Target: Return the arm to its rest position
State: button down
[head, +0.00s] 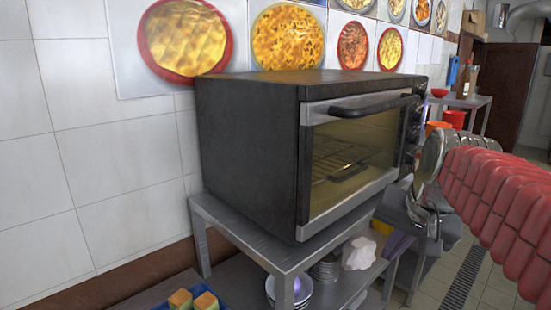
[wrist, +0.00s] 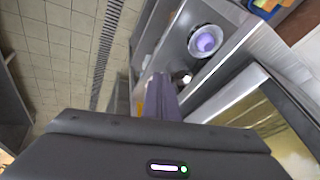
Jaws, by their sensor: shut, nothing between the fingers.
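My arm, with red ribbed covering and a metal joint, comes in from the right side of the head view. My gripper (wrist: 161,85) shows in the wrist view as narrow purple-grey fingers beyond a dark body. The fingers are together with nothing between them. In the head view, the dark end of my arm hangs just right of the oven's front corner, and the fingertips are hard to make out there. I cannot tell the exact gap to the oven or its stand.
A black oven (head: 250,150) with a glass door stands on a metal stand (head: 262,240). Stacked bowls (head: 290,291) and a blue tray (head: 222,303) sit below. Behind are a side table (head: 460,101) and red containers (head: 453,119). Tiled floor (wrist: 55,55) lies clear at the wrist view's left.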

jog(key=s+a+f+n, duration=0.3)
jog(key=s+f, duration=0.3)
jog(key=s, duration=0.1)
jog(key=s+a+f+n, duration=0.3)
jog(key=s+f, duration=0.2)
jog(key=s, duration=0.2)
jog(key=shift+s+a+f, duration=0.4)
jog(key=c, duration=2.5)
grip_release()
